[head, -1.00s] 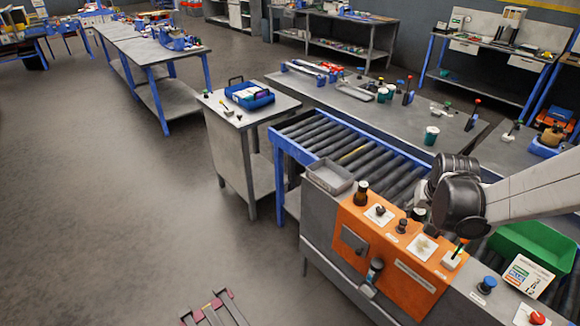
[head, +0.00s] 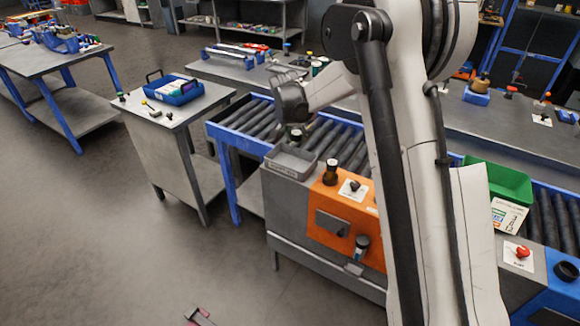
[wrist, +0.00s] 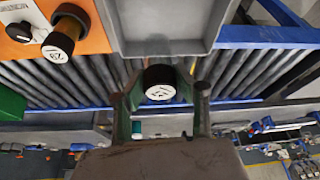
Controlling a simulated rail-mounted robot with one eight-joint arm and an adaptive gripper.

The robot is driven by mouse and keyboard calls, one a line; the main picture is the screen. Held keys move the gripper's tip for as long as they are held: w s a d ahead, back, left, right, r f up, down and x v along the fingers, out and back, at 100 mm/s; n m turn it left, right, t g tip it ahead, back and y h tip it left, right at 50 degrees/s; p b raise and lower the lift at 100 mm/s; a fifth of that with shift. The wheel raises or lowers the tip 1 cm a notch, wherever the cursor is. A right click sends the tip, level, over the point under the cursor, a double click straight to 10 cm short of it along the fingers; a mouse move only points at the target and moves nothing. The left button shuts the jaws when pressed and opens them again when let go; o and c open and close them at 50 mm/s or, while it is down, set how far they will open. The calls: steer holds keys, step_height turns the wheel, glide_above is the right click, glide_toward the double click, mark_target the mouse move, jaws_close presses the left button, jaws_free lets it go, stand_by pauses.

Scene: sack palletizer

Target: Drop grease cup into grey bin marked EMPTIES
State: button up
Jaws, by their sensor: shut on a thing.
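The held grease cup, a dark cylinder with a marked white end (wrist: 160,82), sits between the two fingers of my gripper (wrist: 161,95) in the wrist view. My gripper is shut on it. In the head view this cup (head: 296,135) hangs just above the back edge of the small grey bin (head: 290,165). The bin is a shallow open tray on the left end of the console; the marking on its front is too small to read. In the wrist view the bin (wrist: 165,46) is at the top, just beyond the cup.
A similar dark cup (head: 331,171) stands on the orange panel (head: 325,197), right of the bin. A roller conveyor (head: 262,118) runs behind the console. A green bin (head: 497,180) is at the right. A blue tray (head: 180,91) sits on the side table. My arm hides part of the console.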

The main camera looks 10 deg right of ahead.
mark_target(296, 148)
steer(key=shift+f+b, duration=1.1)
steer(key=shift+f, duration=1.75)
steer(key=o, duration=1.2)
steer(key=v, duration=1.2)
steer(key=shift+r, duration=0.1)
